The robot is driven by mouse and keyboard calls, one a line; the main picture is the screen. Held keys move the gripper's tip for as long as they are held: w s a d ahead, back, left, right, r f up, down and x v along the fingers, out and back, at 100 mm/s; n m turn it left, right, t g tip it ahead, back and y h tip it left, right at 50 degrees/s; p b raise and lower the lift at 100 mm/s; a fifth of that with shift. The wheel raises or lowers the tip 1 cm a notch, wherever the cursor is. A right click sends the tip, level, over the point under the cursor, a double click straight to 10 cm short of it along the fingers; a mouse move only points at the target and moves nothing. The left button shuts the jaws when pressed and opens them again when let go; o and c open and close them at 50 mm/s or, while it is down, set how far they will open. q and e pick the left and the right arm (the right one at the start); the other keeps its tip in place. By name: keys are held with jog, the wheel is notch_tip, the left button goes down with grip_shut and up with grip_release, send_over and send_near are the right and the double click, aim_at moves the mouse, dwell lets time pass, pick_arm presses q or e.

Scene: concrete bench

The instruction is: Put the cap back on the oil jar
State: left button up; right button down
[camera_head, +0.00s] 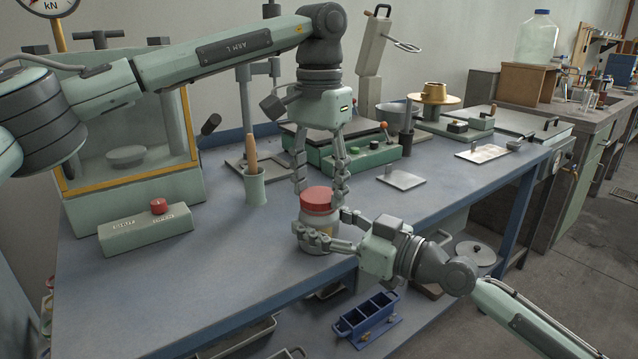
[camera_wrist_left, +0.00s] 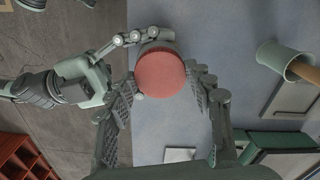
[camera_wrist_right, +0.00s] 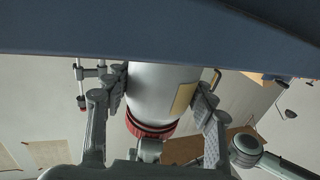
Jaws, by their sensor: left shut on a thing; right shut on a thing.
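The oil jar (camera_head: 318,219) is a pale jar standing upright near the bench's front edge; it also shows in the right wrist view (camera_wrist_right: 152,90). The red cap (camera_head: 317,198) is at the jar's mouth, and I cannot tell whether it is fully seated. My left gripper (camera_head: 320,186) comes from above and is shut on the cap, which shows between its fingers in the left wrist view (camera_wrist_left: 160,74). My right gripper (camera_head: 328,230) comes from the right and is shut on the jar's body, with fingers on both sides (camera_wrist_right: 162,100).
A cup with a wooden handle (camera_head: 254,187) and a control box with a red button (camera_head: 148,230) stand to the left. A green device (camera_head: 352,150) and metal plates stand behind. A blue mould (camera_head: 366,318) lies below the front edge. The front left bench top is clear.

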pick_arm(q)
jog(key=o, duration=0.7)
jog(key=shift+r, duration=2.3)
jog(key=shift+c, duration=0.5)
